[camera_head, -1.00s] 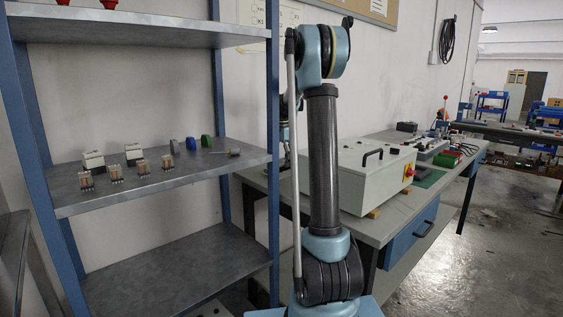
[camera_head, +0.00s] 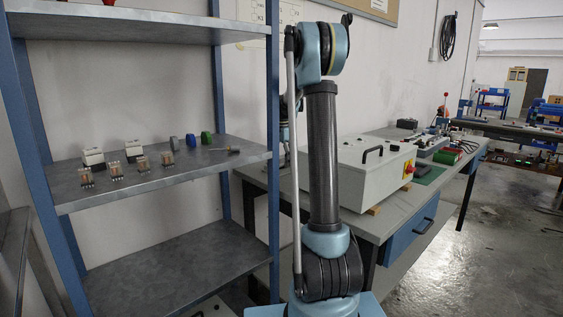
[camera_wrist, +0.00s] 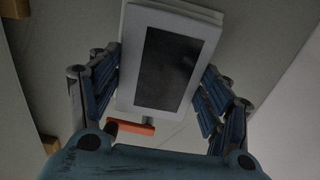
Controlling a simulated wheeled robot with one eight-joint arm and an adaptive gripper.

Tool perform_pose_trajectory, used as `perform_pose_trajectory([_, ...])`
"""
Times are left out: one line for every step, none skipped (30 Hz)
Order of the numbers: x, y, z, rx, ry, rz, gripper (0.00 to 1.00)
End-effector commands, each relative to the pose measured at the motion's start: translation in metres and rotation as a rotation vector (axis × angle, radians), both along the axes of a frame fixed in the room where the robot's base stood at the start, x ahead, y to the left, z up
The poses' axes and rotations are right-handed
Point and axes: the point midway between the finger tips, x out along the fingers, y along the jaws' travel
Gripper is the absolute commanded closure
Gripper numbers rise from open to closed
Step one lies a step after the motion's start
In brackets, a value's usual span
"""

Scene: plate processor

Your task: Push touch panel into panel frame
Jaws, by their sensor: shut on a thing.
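The touch panel (camera_wrist: 167,60), a white rectangular unit with a dark screen, lies between the two fingers of my gripper (camera_wrist: 160,76) in the wrist view. The gripper is shut on the panel, one finger at each long side, and the screen faces the wrist camera. The panel's far end runs to the top edge of that view. I cannot make out the panel frame in either view. In the head view my gripper and the panel are hidden behind my arm and its surroundings.
A white control box (camera_head: 362,174) with a black handle and a red switch stands on the workbench (camera_head: 399,213). A metal shelf (camera_head: 150,180) with several small parts stands at left. An orange piece (camera_wrist: 131,127) shows below the panel. Open floor (camera_head: 490,230) lies at right.

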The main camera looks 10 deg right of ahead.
Motion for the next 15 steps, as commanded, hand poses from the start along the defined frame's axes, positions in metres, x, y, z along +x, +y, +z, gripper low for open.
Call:
perform_pose_trajectory([0.0000, 0.0000, -0.0009, 0.000, 0.000, 0.000, 0.63])
perform_pose_trajectory([0.0000, 0.0000, -0.0011, 0.000, 0.000, 0.000, 0.63])
perform_pose_trajectory([0.0000, 0.0000, -0.0009, 0.000, 0.000, 0.000, 0.63])
perform_pose_trajectory([0.0000, 0.0000, -0.0009, 0.000, 0.000, 0.000, 0.63])
perform_pose_trajectory([0.0000, 0.0000, -0.0009, 0.000, 0.000, 0.000, 0.63])
perform_pose_trajectory([0.0000, 0.0000, -0.0008, 0.000, 0.000, 0.000, 0.63])
perform_pose_trajectory([0.0000, 0.0000, -0.0008, 0.000, 0.000, 0.000, 0.63])
perform_pose_trajectory([0.0000, 0.0000, -0.0008, 0.000, 0.000, 0.000, 0.27])
perform_pose_trajectory([0.0000, 0.0000, -0.0008, 0.000, 0.000, 0.000, 0.18])
perform_pose_trajectory([0.0000, 0.0000, -0.0008, 0.000, 0.000, 0.000, 0.11])
perform_pose_trajectory([0.0000, 0.0000, -0.0008, 0.000, 0.000, 0.000, 0.05])
perform_pose_trajectory([0.0000, 0.0000, -0.0008, 0.000, 0.000, 0.000, 0.05])
perform_pose_trajectory([0.0000, 0.0000, -0.0008, 0.000, 0.000, 0.000, 0.05])
perform_pose_trajectory([0.0001, 0.0001, -0.0008, 0.000, 0.000, 0.000, 0.05])
perform_pose_trajectory([0.0001, 0.0001, -0.0008, 0.000, 0.000, 0.000, 0.05])
